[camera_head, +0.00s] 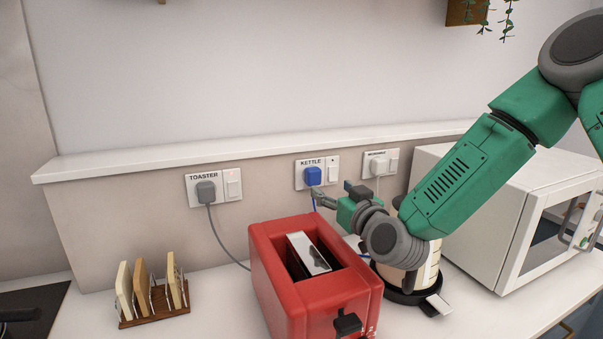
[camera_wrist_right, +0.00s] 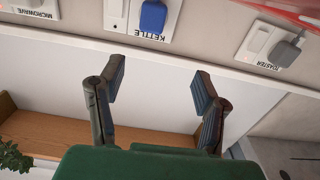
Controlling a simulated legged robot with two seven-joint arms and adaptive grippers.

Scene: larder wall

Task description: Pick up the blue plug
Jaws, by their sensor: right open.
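The blue plug (camera_head: 313,175) sits in the wall socket labelled KETTLE, and a blue cord hangs below it. In the right wrist view, which is upside down, the blue plug (camera_wrist_right: 153,16) shows at the top edge, beyond the fingertips. My right gripper (camera_head: 322,197) is just below and to the right of the plug in the head view. In the right wrist view my right gripper (camera_wrist_right: 158,82) is open, with nothing between its fingers. My left gripper is not in view.
A grey plug (camera_head: 206,191) is in the TOASTER socket at left, and a white plug (camera_head: 377,168) in the MICROWAVE socket. A red toaster (camera_head: 276,276) stands below. A toast rack (camera_head: 154,315) is at left, a kettle (camera_head: 405,280) and white microwave (camera_head: 482,215) at right.

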